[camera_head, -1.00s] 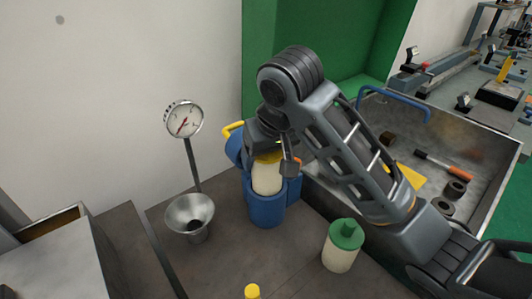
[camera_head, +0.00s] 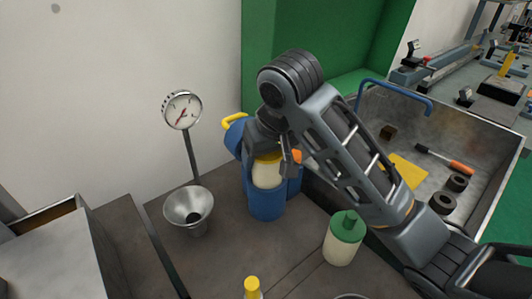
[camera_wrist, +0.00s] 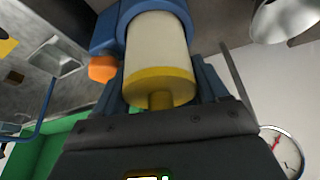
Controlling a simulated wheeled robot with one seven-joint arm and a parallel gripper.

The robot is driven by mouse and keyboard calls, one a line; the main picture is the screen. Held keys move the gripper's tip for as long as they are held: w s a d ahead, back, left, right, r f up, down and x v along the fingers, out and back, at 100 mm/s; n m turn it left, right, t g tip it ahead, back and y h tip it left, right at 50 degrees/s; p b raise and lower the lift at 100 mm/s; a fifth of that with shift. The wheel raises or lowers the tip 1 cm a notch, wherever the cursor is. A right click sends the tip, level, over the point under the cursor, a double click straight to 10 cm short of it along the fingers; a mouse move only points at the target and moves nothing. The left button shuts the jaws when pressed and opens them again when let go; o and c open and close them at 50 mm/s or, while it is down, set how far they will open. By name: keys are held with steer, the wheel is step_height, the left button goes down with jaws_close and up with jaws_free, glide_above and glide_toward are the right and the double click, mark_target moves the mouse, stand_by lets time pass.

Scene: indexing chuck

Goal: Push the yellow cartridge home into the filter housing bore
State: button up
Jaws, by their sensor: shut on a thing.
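The cartridge (camera_head: 267,175) has a cream body and a yellow end cap with a small yellow stub. It stands roughly upright, its lower end inside the blue filter housing (camera_head: 266,205) and its upper part above the rim. In the wrist view the cartridge (camera_wrist: 158,45) runs from the blue housing (camera_wrist: 120,18) to between my fingers. My gripper (camera_head: 272,150) is above the housing and shut on the cartridge at its yellow end; the fingers partly hide the cap in the head view. The inside of the bore is hidden.
A dial gauge (camera_head: 183,110) on a post and a metal funnel (camera_head: 188,207) stand left of the housing. An orange knob (camera_wrist: 103,68) is close beside my fingers. A green-capped bottle (camera_head: 343,238) stands right; a metal tray (camera_head: 480,130) with loose parts lies beyond.

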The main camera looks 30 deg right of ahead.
mark_target(271, 155)
steer(key=shift+f+b, duration=0.65)
steer(key=shift+f, duration=0.55)
steer(key=o, duration=1.2)
steer(key=shift+d, duration=0.1)
steer(key=shift+r, duration=0.1)
steer(key=p+v, duration=0.4)
steer(key=v, duration=0.2)
steer(key=shift+r, duration=0.25)
steer(key=shift+s+r+p, duration=0.35)
steer(key=shift+r+p, duration=0.15)
steer(key=shift+p, duration=0.15)
